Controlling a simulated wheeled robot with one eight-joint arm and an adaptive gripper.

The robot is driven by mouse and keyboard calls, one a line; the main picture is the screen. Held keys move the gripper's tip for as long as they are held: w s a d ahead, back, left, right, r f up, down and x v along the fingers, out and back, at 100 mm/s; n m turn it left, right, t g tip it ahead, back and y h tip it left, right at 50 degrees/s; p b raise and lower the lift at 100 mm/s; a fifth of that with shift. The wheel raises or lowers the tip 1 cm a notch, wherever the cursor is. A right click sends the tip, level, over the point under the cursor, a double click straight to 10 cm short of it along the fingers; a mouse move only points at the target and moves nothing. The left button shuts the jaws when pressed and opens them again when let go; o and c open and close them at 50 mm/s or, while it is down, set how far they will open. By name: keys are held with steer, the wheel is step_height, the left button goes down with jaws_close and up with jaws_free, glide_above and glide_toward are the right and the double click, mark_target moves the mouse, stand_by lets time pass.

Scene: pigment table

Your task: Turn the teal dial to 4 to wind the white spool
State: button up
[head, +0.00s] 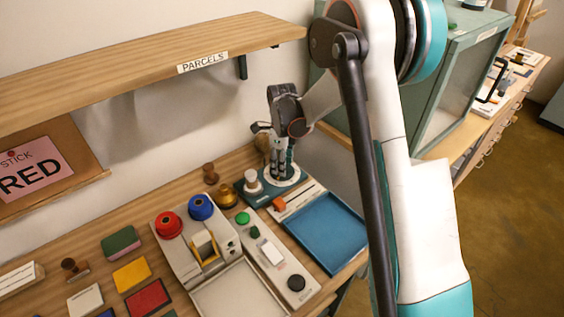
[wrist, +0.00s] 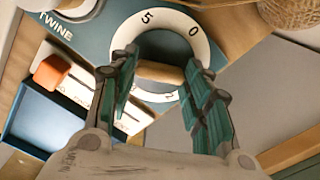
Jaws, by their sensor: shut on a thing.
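The teal dial sits inside a white number ring (wrist: 205,48) on a teal plate; 5, 0 and a partly covered 2 are readable, and the 4 is not readable. A tan bar (wrist: 160,72) shows across the dial's middle, between my fingers. My gripper (wrist: 160,85) points down at the dial, its teal-padded fingers on either side, shut on it. In the head view my gripper (head: 281,172) stands over the white ring (head: 294,181). The white spool (head: 252,180) stands upright on the same plate (head: 262,199), left of the dial.
A ball of twine (wrist: 292,12) is close behind the dial. The parcels shelf (head: 130,58) hangs above.

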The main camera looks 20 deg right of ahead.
steer(key=shift+m, duration=0.6)
steer(key=o, duration=1.1)
steer(key=shift+c, duration=0.2)
steer(key=shift+r, duration=3.75)
